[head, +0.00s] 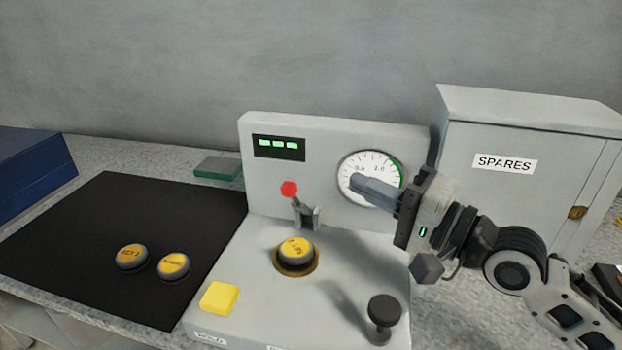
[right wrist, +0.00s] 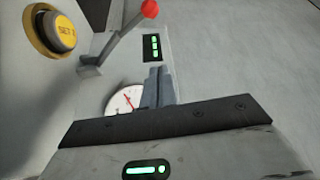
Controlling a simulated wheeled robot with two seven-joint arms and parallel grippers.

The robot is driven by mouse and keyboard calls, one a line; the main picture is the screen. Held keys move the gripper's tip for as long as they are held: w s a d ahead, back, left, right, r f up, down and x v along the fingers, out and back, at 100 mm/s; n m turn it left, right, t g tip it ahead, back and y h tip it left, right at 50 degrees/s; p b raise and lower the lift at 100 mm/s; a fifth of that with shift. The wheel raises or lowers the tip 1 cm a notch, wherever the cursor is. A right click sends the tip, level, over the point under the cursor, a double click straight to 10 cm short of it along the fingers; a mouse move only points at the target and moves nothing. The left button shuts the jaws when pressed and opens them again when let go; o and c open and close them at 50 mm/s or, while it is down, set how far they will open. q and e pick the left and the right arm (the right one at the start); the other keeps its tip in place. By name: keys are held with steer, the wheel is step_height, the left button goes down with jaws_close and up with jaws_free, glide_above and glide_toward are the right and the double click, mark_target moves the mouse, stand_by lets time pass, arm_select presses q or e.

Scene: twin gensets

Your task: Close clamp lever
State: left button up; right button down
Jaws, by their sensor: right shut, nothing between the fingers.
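The clamp lever (head: 296,203) has a red knob and a grey arm on a small bracket at the foot of the grey panel. Its arm leans up and to the left in the head view, with the knob near the panel face. It also shows in the right wrist view (right wrist: 125,32), knob at the top. Below it, a yellow-topped round part (head: 296,251) sits in a brass-coloured ring. My right gripper (head: 356,182) is shut and empty, in front of the gauge, to the right of the lever and apart from it. My left gripper is out of view.
The gauge (head: 351,164) is partly hidden by my right gripper. A black knob (head: 384,314) stands at the console's front right, a yellow block (head: 219,297) at its front left. Two yellow-topped parts lie on the black mat (head: 91,228). A SPARES cabinet (head: 520,190) stands right.

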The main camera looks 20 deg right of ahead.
arm_select(q)
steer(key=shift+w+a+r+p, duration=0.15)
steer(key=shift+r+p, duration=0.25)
steer(key=shift+p, duration=0.55)
arm_select(e)
steer(key=w+a, duration=0.4)
steer(key=a, duration=0.3)
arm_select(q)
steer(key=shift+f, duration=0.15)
arm_select(e)
steer(key=shift+f, duration=0.1)
